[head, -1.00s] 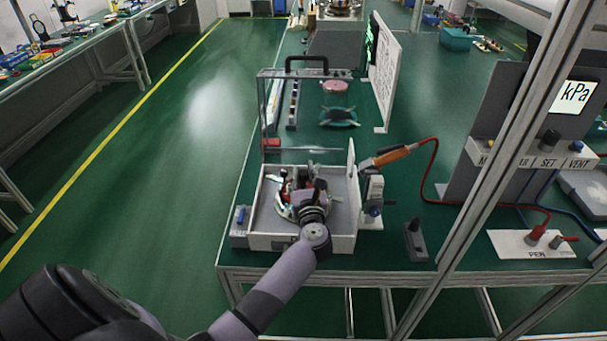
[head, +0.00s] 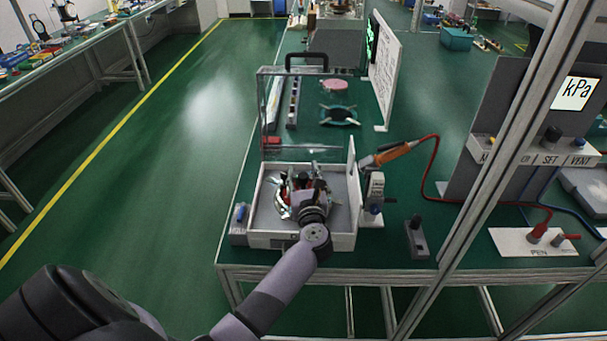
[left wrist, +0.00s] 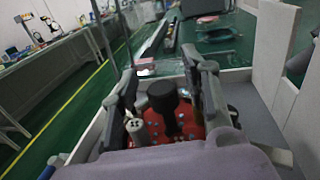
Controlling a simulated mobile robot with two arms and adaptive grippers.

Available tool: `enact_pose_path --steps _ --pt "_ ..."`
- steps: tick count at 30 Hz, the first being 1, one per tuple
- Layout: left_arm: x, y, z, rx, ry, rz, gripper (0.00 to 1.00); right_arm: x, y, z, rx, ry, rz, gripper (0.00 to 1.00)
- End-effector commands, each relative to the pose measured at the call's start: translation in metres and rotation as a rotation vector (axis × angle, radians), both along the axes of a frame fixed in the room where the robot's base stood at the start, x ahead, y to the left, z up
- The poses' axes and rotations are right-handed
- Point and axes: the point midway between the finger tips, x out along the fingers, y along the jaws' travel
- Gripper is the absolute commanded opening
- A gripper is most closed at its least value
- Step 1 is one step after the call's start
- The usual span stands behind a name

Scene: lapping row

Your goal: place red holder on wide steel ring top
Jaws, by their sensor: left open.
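My left gripper (head: 302,184) reaches down into a white open box on the bench. In the left wrist view its two grey fingers (left wrist: 165,85) stand apart. Between and below them is a red piece with small light dots (left wrist: 152,132), which looks like the red holder. A black knob (left wrist: 163,97) rises from it between the fingers, with no clear contact. Curved silvery edges (head: 281,206) show around the gripper in the box; I cannot tell whether they belong to the wide steel ring. My wrist hides much of the box's inside. My right gripper is not in view.
The white box (head: 262,240) has walls around the gripper and a clear upright panel (head: 300,110) behind it. An orange-handled tool (head: 390,153) with a red cable lies at its right.

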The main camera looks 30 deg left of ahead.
Motion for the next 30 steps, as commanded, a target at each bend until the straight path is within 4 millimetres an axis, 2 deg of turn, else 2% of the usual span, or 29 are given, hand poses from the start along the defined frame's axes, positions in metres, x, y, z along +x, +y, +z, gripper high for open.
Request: enact_pose_path --steps 8,13,16,24,30 --pt "0.0 0.0 0.002 0.0 0.0 0.0 0.43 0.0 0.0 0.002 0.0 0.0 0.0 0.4" --pt "0.0 0.0 0.019 0.001 0.0 0.0 0.43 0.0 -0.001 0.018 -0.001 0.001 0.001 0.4" --pt "-0.017 -0.015 0.008 -0.004 0.002 -0.002 0.43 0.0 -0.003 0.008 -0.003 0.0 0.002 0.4" --pt "-0.064 -0.055 0.009 -0.003 0.001 -0.001 0.43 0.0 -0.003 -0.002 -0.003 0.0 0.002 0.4" --pt "-0.085 -0.073 0.01 -0.002 0.001 -0.001 0.43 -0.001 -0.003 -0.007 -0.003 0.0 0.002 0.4"
